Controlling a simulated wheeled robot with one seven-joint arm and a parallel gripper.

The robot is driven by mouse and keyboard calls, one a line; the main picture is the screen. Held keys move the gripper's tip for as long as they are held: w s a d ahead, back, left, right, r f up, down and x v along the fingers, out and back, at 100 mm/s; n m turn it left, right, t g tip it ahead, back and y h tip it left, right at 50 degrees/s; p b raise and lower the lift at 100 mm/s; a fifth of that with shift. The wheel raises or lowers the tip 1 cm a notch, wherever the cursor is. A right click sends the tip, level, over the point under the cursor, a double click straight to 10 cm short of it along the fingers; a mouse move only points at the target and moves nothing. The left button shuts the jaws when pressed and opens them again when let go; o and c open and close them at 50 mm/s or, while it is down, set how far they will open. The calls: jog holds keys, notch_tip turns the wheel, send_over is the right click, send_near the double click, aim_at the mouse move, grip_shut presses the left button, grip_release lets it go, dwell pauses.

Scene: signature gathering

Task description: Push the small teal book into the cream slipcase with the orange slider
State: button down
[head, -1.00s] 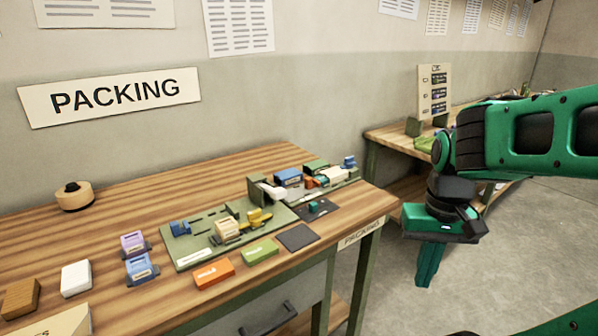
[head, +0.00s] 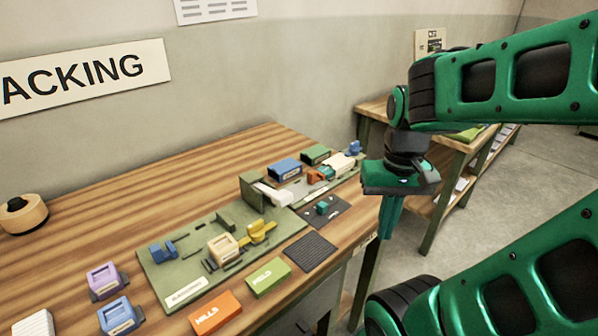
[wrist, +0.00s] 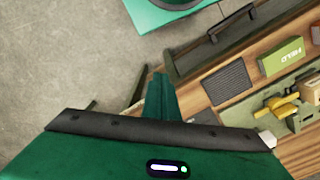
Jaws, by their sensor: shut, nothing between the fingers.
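The orange slider (head: 316,177) sits on a green fixture at the far right end of the packing bench in the head view. A small teal piece (head: 328,171), which looks like the teal book, lies between it and the cream slipcase (head: 343,161). Whether the teal piece touches either one is too small to tell. My gripper (head: 389,232) is shut and empty, pointing down beyond the bench's right edge, to the right of and apart from the fixture. In the wrist view its closed fingers (wrist: 160,90) hang over the floor beside the bench; slider, book and slipcase are not visible there.
A dark mat (head: 338,212) with another small teal object (head: 322,208) lies in front of the fixture. A green board (head: 165,277) carries blue, cream and yellow pieces. Orange (head: 215,312) and green (head: 268,277) boxes lie along the front. Another bench stands behind my gripper.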

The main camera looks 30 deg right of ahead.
jog(key=w+r+n+h, duration=0.3)
jog(key=w+r+n, duration=0.2)
jog(key=w+n, duration=0.7)
jog(key=w+a+r+n+t+h, duration=0.1)
jog(key=w+a+n, duration=0.4)
jog(key=w+n, duration=0.2)
jog(key=w+a+r+n+h, duration=0.1)
jog(key=w+a+n, duration=0.4)
jog(key=w+n, duration=0.25)
send_near(308, 185)
jog(key=f, duration=0.1)
jog(key=a+f, duration=0.2)
jog(key=f, duration=0.1)
jog(key=shift+s, duration=0.35)
jog(key=shift+w+d+r, duration=0.1)
jog(key=shift+d, duration=0.5)
jog(key=shift+w+d+r, duration=0.1)
jog(key=shift+w+d, duration=0.05)
jog(key=shift+d, duration=0.45)
jog(key=shift+w+d, duration=0.2)
jog(key=shift+d, duration=0.55)
